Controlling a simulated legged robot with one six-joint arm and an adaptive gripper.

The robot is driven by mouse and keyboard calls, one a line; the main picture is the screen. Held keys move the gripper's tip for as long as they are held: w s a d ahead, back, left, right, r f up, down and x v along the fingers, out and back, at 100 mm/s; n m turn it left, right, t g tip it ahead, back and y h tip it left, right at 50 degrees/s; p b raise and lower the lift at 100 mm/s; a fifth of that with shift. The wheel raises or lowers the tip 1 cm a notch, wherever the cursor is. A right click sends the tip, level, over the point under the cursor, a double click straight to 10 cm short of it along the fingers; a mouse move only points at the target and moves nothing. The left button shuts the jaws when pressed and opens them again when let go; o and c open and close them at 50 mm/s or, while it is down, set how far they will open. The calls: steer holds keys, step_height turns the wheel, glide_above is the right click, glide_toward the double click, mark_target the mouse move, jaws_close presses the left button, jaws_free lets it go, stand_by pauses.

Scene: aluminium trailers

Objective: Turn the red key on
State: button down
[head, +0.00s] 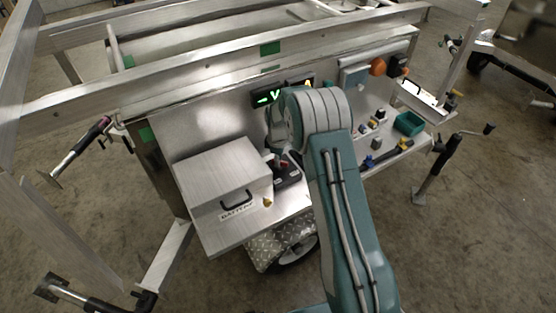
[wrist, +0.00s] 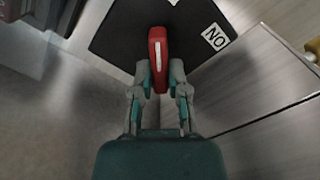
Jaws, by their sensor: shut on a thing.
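The red key (wrist: 158,52) stands out from a black plate (wrist: 115,38) in the wrist view. It has a pale stripe along its top and points up the picture. My gripper (wrist: 160,82) is shut on the key's near end, one finger on each side. In the head view the key (head: 282,165) shows as a small red spot beside the metal box, and my gripper is mostly hidden behind my arm.
A metal box with a black handle, labelled battery (head: 222,180), stands just left of the key. A lit green display (head: 268,97) is on the panel behind. A green bin (head: 409,123) and several small parts lie on the shelf to the right. Trailer rails run above.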

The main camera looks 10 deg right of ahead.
steer(key=shift+m, duration=0.3)
steer(key=m, duration=0.3)
steer(key=shift+w+m, duration=0.1)
steer(key=shift+m, duration=0.3)
steer(key=m, duration=0.3)
steer(key=shift+d+m, duration=0.15)
steer(key=shift+m, duration=0.15)
steer(key=m, duration=0.4)
steer(key=shift+d, duration=0.1)
steer(key=shift+f+m, duration=0.1)
steer(key=shift+m, duration=2.1)
